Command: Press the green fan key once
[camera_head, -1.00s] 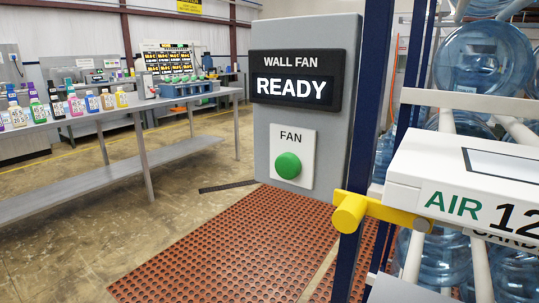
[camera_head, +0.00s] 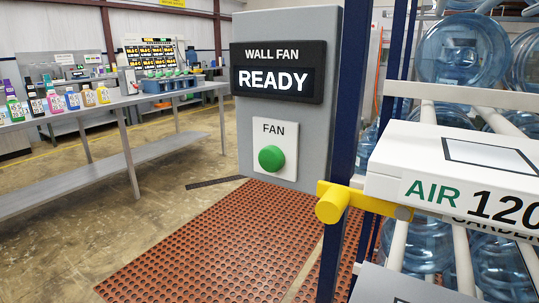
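The green fan key (camera_head: 271,158) is a round button on a white plate (camera_head: 291,165) labelled FAN. The plate is on the lower part of a grey wall box (camera_head: 239,30). Above it a black display (camera_head: 279,77) reads WALL FAN and READY. Nothing covers the key. Neither of my grippers shows in the head view.
A dark blue post (camera_head: 349,110) stands right of the box, with a yellow bar (camera_head: 334,202) jutting from it. A white AIR 120 unit (camera_head: 437,160) and racked blue jugs (camera_head: 459,50) fill the right. A long grey table (camera_head: 112,109) with bottles stands left. A red perforated mat (camera_head: 203,246) lies below.

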